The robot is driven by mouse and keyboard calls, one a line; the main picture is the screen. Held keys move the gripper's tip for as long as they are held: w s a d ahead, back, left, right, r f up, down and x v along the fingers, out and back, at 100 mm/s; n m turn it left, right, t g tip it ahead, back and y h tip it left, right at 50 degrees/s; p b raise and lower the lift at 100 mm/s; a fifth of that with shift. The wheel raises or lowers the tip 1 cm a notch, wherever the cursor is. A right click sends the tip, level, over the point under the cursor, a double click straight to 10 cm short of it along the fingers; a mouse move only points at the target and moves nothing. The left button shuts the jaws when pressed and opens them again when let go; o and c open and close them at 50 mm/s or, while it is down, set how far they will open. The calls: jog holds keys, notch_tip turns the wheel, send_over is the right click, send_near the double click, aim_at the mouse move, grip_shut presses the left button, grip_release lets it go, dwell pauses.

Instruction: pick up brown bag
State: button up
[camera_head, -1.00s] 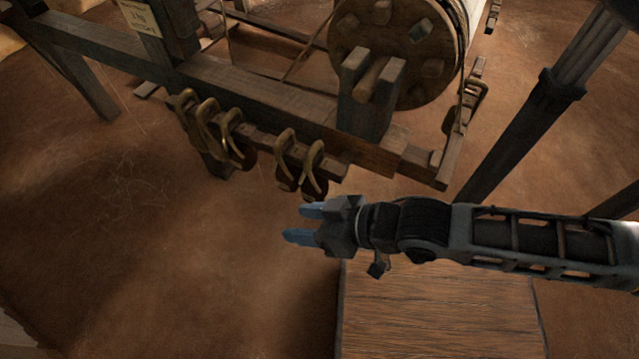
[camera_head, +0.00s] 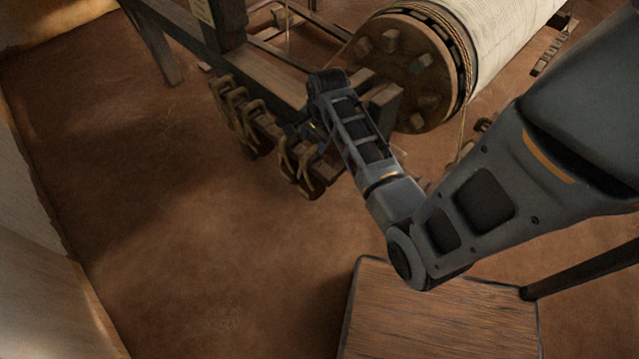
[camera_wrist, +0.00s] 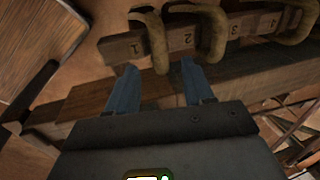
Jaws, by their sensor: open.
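Several brown looped things, which may be bags or weights, hang on the numbered wooden rail. In the head view one group (camera_head: 256,138) hangs at the left and another (camera_head: 310,183) nearer the rail's front end. I cannot tell which is the brown bag. In the wrist view one brown loop (camera_wrist: 153,32) lies over the rail between the marks 1 and 2, and another (camera_wrist: 212,35) between 2 and 3. My gripper (camera_wrist: 157,68) is open and empty, its blue fingers pointing at the rail near 1 and 2. In the head view my arm mostly hides it.
The numbered rail (camera_wrist: 122,47) runs beside a thick loom beam (camera_wrist: 235,85). A large roller (camera_head: 412,62) wound with pale threads stands behind my arm. A wooden box or bench top (camera_head: 440,315) is at the front. The brown floor at left is clear.

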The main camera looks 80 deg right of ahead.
aim_at(314, 147)
jog(key=shift+m, duration=0.3)
jog(key=shift+d+x, duration=0.15)
jog(key=shift+x, duration=1.6)
jog(key=shift+d+x, duration=0.15)
jog(key=shift+x, duration=1.6)
jog(key=shift+s, duration=0.15)
jog(key=shift+c, duration=0.4)
grip_shut()
